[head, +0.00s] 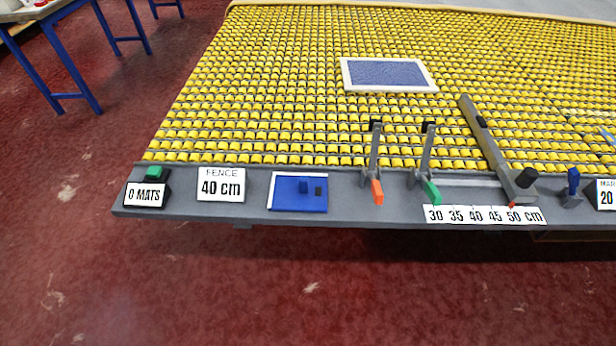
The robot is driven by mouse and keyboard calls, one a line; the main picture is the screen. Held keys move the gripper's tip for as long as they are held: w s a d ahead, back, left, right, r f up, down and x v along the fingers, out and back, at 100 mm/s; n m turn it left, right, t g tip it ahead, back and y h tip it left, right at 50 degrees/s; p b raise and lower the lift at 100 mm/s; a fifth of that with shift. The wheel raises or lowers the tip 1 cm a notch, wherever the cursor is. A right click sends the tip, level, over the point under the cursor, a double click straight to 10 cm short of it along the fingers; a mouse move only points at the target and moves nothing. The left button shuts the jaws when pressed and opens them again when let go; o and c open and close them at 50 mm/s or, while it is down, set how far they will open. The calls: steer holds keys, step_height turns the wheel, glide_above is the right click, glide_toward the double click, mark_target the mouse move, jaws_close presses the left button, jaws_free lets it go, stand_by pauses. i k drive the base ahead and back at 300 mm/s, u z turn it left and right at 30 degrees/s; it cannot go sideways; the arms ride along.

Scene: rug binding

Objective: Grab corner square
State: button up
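No part is labelled as the corner square. The likeliest is a flat blue plate (290,204) with a pale edge along its top and left side. It lies on the grey front ledge between the "FENCE 40 cm" sign and the orange-tipped lever. A dark blue mat (385,73) with a pale border lies on the yellow rollers behind. My gripper is not in view, and nothing touches the plate.
An orange-tipped lever (377,190) and a green-tipped lever (431,190) stand right of the plate. A grey fence bar (488,140) slants over the rollers (270,80). A green button (153,172) is at the left end of the ledge (250,215). The red floor in front is clear.

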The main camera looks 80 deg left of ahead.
mark_target(299, 192)
steer(key=u, duration=0.1)
steer(key=i, duration=0.15)
steer(key=u, duration=2.95)
steer(key=k, duration=0.9)
steer(key=u, duration=0.15)
steer(key=i, duration=0.9)
